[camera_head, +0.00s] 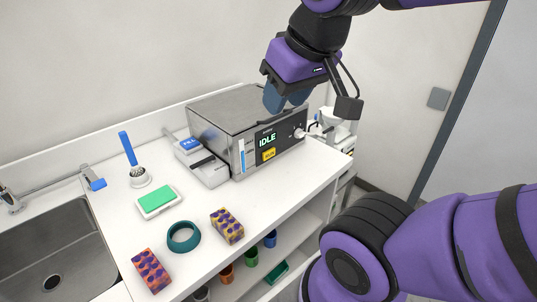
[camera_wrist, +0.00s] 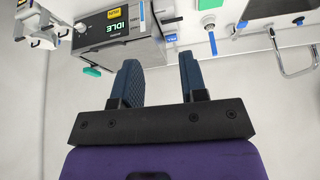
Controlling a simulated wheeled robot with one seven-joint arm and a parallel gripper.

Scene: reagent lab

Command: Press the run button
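The yellow run button (camera_head: 269,155) is on the front panel of a grey box-shaped machine (camera_head: 225,110), below a dark display (camera_head: 267,141) reading IDLE. The button also shows at the top left of the wrist view (camera_wrist: 112,13), where the picture is upside down. My gripper (camera_head: 284,101) is above the machine's front edge in the head view, apart from the button. In the wrist view my gripper (camera_wrist: 158,70) has two blue fingers with a clear gap between them and nothing held.
A blue FILL button (camera_head: 189,143) sits on a low unit left of the machine. A green-topped box (camera_head: 157,201), a teal ring (camera_head: 183,237) and two patterned blocks (camera_head: 227,226) lie on the white counter. A sink (camera_head: 50,262) is at left. The counter before the machine is clear.

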